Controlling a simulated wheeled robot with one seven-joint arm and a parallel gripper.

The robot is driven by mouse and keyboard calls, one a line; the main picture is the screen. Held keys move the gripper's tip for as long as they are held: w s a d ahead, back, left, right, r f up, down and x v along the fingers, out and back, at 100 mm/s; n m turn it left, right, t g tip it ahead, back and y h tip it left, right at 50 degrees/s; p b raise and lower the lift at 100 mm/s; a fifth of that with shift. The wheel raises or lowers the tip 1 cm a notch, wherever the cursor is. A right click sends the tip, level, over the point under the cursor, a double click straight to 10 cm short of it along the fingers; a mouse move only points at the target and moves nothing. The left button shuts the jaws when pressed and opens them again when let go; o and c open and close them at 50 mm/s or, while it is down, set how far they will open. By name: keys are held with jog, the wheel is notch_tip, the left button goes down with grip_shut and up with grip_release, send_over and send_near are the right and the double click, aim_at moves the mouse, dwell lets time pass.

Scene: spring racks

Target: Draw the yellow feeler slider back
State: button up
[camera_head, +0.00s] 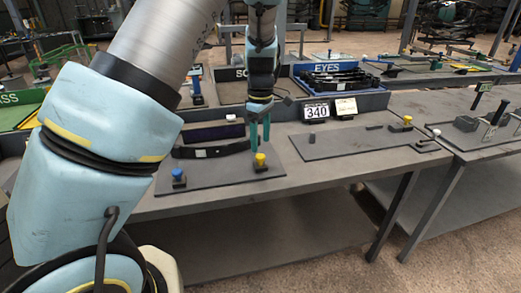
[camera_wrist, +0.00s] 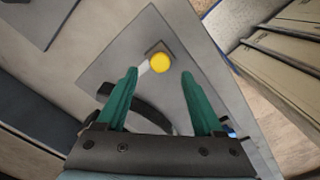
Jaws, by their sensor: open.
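A yellow round knob (camera_head: 260,160) stands on a small dark block near the right end of a grey plate (camera_head: 222,182) on the table. In the wrist view, the yellow knob (camera_wrist: 160,62) shows in line with the gap between my fingertips, just past them. My gripper (camera_head: 260,140) points down above this knob, with its teal fingers apart and nothing between them. In the wrist view, the fingers of my gripper (camera_wrist: 159,75) are also spread. The exact height gap to the knob is hard to tell.
A blue knob (camera_head: 177,173) stands at the plate's left end, and a black curved strip (camera_head: 212,151) lies behind. Another plate (camera_head: 345,143) to the right carries a second yellow knob (camera_head: 407,120). The "340" sign (camera_head: 316,112) and blue EYES bin (camera_head: 338,71) stand behind.

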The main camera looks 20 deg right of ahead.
aim_at(260, 156)
jog(key=shift+f+p, duration=0.45)
jog(key=shift+f, duration=2.1)
grip_shut()
